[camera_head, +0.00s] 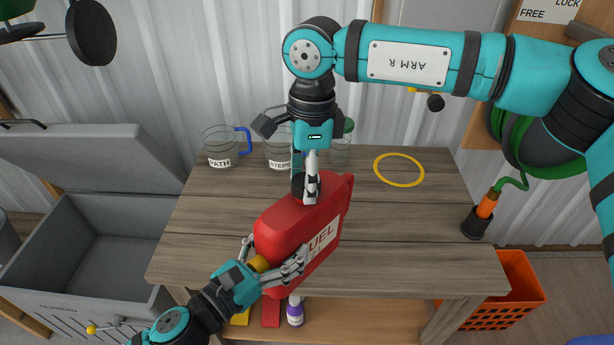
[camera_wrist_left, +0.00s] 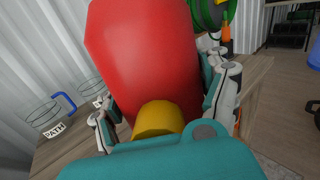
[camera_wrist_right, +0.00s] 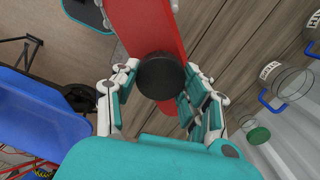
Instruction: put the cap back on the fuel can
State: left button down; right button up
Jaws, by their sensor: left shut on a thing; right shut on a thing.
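The red fuel can (camera_head: 290,238) is held tilted over the workbench, its lettered side facing right. My left gripper (camera_head: 268,268) is shut on its lower left end, by a yellow round part (camera_head: 259,264). The can and the yellow part (camera_wrist_left: 158,119) fill the middle of the left wrist view. My right gripper (camera_head: 306,190) reaches down from above and is shut on the black round cap (camera_wrist_right: 161,76). The cap is at the upper end of the can (camera_wrist_right: 143,22). Whether it is seated on the opening or just held against it, I cannot tell.
Glass mugs, including PATH (camera_head: 219,149) and STEPS (camera_head: 279,154), stand along the back of the workbench (camera_head: 400,240). A yellow ring (camera_head: 399,170) lies at the back right. A grey open chest (camera_head: 75,240) stands left and an orange crate (camera_head: 507,293) right. The right tabletop is mostly clear.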

jog(key=m, duration=1.5)
jog(key=shift+m, duration=0.3)
jog(key=m, duration=0.6)
jog(key=o, duration=1.3)
jog(key=shift+r, duration=0.1)
jog(key=shift+r, duration=2.15)
jog(key=shift+w, duration=0.1)
